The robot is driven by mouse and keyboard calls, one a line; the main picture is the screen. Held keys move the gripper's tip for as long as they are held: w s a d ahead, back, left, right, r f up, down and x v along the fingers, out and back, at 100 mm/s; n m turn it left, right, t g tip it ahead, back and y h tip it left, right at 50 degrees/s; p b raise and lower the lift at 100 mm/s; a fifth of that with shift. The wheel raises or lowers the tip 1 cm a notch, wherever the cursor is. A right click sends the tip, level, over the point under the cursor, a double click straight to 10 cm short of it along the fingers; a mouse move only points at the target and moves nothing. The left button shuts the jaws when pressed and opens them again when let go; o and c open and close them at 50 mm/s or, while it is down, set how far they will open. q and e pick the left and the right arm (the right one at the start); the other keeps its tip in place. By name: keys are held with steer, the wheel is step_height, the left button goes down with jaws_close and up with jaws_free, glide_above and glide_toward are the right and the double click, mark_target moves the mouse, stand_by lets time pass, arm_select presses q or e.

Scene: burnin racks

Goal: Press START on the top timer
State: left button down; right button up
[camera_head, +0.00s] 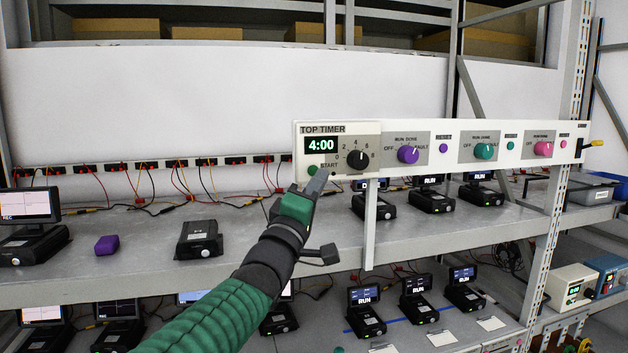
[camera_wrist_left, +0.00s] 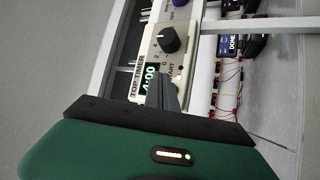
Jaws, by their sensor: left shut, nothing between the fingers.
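The top timer (camera_head: 338,150) is a pale box at the left end of a panel strip, with a green display reading 4:00 and a black dial (camera_head: 358,159). Its green START button (camera_head: 312,170) is at the lower left of its face. My left gripper (camera_head: 317,184) is shut and empty, with its fingertips just below and right of the button in the head view. I cannot tell whether they touch it. The wrist view shows the timer sideways (camera_wrist_left: 158,60), with the shut fingers (camera_wrist_left: 162,92) in front of its face near the START label. The right gripper is out of view.
The strip continues right with purple (camera_head: 408,154), teal (camera_head: 484,151) and pink (camera_head: 543,148) knobs. A support post (camera_head: 369,230) stands beneath it. The shelf (camera_head: 140,270) holds several black devices and a purple block (camera_head: 106,245). Wires run along the back.

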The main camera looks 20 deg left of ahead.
arm_select(q)
steer(key=shift+s+d+b, duration=0.65)
steer(key=shift+s+d, duration=0.15)
steer(key=shift+s, duration=0.35)
steer(key=shift+w, duration=0.1)
steer(key=shift+a, duration=0.1)
